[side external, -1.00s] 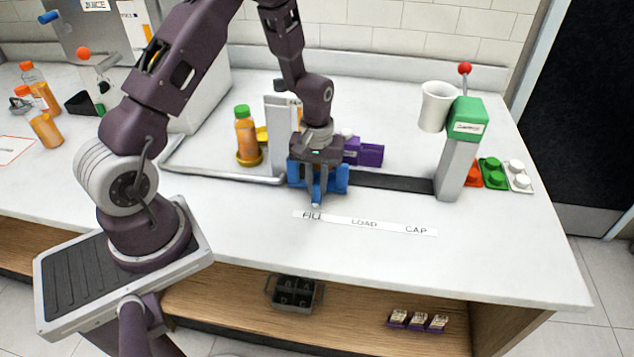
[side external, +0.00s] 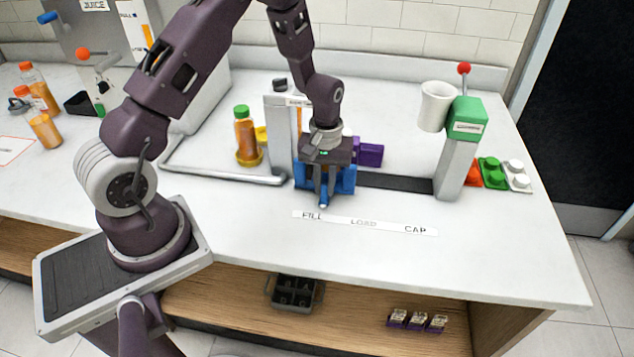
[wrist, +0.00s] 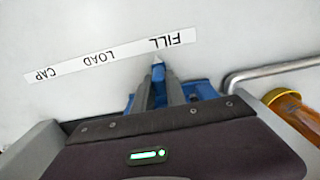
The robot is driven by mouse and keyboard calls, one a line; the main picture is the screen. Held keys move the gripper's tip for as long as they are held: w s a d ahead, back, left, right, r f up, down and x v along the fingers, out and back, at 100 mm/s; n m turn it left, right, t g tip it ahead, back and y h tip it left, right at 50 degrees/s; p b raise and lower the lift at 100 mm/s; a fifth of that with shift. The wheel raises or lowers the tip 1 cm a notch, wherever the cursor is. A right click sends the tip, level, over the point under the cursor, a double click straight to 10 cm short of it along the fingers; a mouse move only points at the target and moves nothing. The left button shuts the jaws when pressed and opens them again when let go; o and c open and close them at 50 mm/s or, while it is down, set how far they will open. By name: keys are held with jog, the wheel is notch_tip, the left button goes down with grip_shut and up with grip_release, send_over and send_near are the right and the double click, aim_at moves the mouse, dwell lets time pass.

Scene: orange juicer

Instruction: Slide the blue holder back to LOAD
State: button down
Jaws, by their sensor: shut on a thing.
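The blue holder (side external: 345,180) sits on the dark rail (side external: 395,181), near the FILL end. My gripper (side external: 323,197) points down in front of it and is shut on a part of the holder with a pale blue tip. In the wrist view the fingers (wrist: 158,82) close around that tip, and the blue holder (wrist: 203,91) shows behind them. The white label strip (side external: 365,223) reads FILL, LOAD, CAP from left to right. The holder stands slightly right of the FILL word and left of LOAD. My gripper hides the holder's middle and its contents.
A grey post (side external: 279,140) stands just left of the holder. The green-topped capping post (side external: 456,160) stands at the rail's right end. Purple blocks (side external: 370,154) sit behind the rail. An orange bottle (side external: 246,137) stands at left. The rail between holder and capping post is clear.

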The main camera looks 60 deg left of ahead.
jog(key=w+d, duration=0.7)
jog(key=shift+w, duration=0.1)
jog(key=c, duration=1.4)
grip_release()
jog(key=shift+o, duration=0.2)
